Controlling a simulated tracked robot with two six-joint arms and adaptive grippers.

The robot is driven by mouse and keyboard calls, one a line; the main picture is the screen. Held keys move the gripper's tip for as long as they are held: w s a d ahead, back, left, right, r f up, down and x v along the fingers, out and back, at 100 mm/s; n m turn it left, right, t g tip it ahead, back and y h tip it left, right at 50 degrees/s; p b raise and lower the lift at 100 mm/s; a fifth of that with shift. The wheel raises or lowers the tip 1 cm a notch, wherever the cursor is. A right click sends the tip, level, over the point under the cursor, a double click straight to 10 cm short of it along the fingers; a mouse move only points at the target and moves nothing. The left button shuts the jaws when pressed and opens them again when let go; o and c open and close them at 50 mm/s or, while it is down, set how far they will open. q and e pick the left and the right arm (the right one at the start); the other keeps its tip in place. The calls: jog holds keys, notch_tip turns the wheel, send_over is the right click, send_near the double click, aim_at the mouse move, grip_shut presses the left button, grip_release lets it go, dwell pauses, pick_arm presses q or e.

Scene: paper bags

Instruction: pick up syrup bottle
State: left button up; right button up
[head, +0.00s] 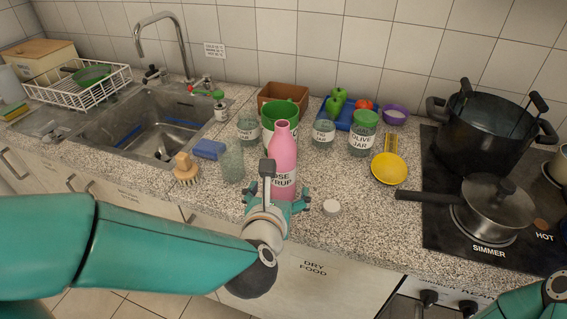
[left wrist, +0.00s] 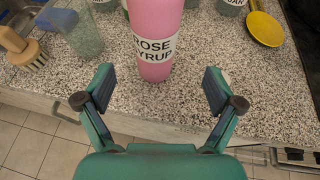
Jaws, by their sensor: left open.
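The syrup bottle (head: 284,148) is tall and pink with a white "ROSE SYRUP" label. It stands upright near the front edge of the counter, and its lower part is partly hidden by my gripper in the head view. My left gripper (head: 276,197) is in front of the bottle. In the left wrist view the bottle (left wrist: 156,40) stands ahead, centred between the two spread fingers of my left gripper (left wrist: 156,90) and beyond their tips. The gripper is open and empty. Only part of my right arm shows at the lower right; its gripper is out of view.
A clear glass (head: 233,164) and a brush (head: 186,170) stand left of the bottle. A white cap (head: 331,207) and a yellow ladle (head: 389,168) lie to its right. Labelled jars, including an olive jar (head: 363,134), stand behind. The stove with pots (head: 495,207) is at right.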

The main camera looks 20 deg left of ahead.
aim_at(280, 178)
pick_arm(q)
jog(key=x, duration=0.4)
jog(key=p+x, duration=0.1)
jog(key=x, duration=0.1)
jog(key=a+p+x, duration=0.1)
jog(key=x, duration=0.1)
jog(key=shift+w+r, duration=0.1)
jog(key=shift+w, duration=0.45)
jog(key=c, duration=1.6)
jog(key=shift+o, duration=0.2)
